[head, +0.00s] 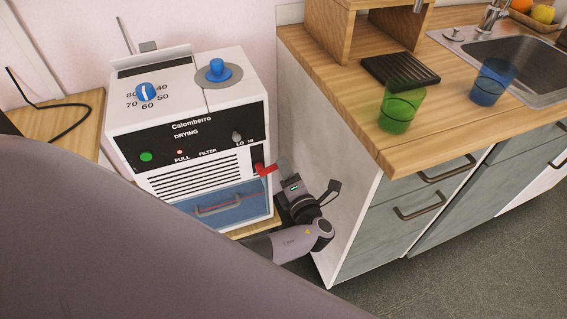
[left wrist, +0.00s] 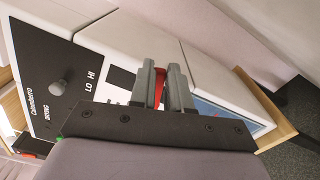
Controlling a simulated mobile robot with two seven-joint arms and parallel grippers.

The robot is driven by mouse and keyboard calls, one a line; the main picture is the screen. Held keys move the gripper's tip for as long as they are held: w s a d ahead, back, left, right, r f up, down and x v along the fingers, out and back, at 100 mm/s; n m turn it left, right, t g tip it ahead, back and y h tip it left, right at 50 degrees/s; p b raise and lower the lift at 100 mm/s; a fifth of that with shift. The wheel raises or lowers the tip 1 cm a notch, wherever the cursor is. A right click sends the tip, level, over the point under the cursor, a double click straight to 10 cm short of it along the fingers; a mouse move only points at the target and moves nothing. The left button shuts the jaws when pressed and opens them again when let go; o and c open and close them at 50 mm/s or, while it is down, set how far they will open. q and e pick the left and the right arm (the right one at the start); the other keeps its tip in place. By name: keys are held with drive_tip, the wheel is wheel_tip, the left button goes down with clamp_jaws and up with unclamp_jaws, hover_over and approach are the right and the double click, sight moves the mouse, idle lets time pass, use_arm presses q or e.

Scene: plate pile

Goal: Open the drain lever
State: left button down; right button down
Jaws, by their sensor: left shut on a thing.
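The drain lever is a red handle (head: 265,169) on the lower right of the front of the white drying machine (head: 235,93). In the head view it points out to the right, towards my left gripper (head: 281,170). In the left wrist view the red lever (left wrist: 159,88) sits between the two grey fingers of my left gripper (left wrist: 163,84), which is shut on it. The fingers hide part of the lever. My right gripper is not in view.
A blue drawer (head: 215,204) with a handle lies below the machine's vents. A white cabinet side (head: 325,150) stands close on the right of my gripper. The wooden counter (head: 345,85) holds a green cup (head: 401,107) and a blue cup (head: 490,83).

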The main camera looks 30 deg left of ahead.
use_arm(q)
drive_tip(key=shift+w+f+m, duration=0.1)
drive_tip(key=shift+f+m, duration=0.35)
drive_tip(key=shift+m, duration=0.55)
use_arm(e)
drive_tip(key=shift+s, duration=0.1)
use_arm(q)
drive_tip(key=c, duration=1.1)
unclamp_jaws()
drive_tip(key=shift+f, duration=0.1)
